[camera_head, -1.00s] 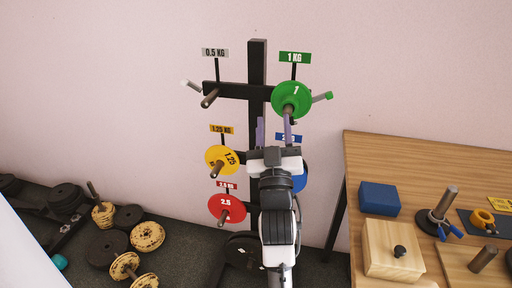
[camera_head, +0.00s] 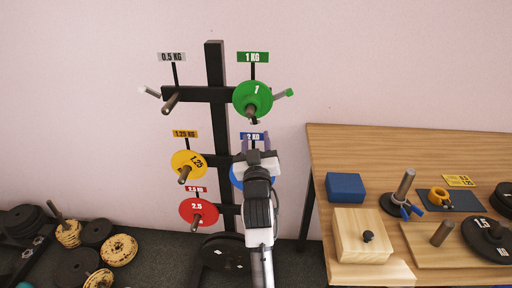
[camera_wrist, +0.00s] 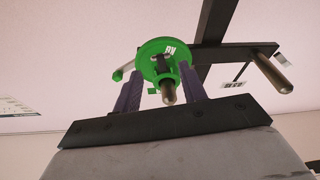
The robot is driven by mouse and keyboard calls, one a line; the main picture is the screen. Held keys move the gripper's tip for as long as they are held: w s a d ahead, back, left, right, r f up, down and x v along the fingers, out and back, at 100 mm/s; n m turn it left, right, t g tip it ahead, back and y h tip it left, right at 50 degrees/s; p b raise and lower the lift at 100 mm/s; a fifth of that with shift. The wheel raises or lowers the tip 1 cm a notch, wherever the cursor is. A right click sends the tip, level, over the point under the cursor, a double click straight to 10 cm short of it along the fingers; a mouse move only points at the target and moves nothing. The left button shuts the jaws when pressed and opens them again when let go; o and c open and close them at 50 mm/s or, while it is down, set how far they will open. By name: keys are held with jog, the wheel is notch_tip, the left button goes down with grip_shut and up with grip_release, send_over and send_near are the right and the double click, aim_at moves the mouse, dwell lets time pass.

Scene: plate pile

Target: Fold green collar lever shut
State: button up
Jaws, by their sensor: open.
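A green 1 kg plate (camera_head: 252,98) hangs on the upper right peg of the black rack, and it also shows in the wrist view (camera_wrist: 152,52). A green collar (camera_wrist: 186,76) appears to sit around the peg (camera_wrist: 168,92) in front of the plate, with a small dark piece beside it. A grey arm with a green tip (camera_head: 285,93) sticks out right of the plate; I cannot tell if it is the collar's lever. My gripper (camera_head: 256,141) is open and empty, below the plate. In the wrist view its purple fingers (camera_wrist: 162,74) flank the peg.
Yellow (camera_head: 187,165), red (camera_head: 199,212) and blue (camera_head: 239,176) plates hang lower on the rack (camera_head: 215,70). The bare 0.5 kg peg (camera_head: 171,102) is at left. A wooden table (camera_head: 400,150) with blocks stands at right. Loose plates lie at lower left.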

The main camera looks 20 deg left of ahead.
aim_at(255, 124)
jog(key=shift+x, duration=2.3)
jog(key=c, duration=0.5)
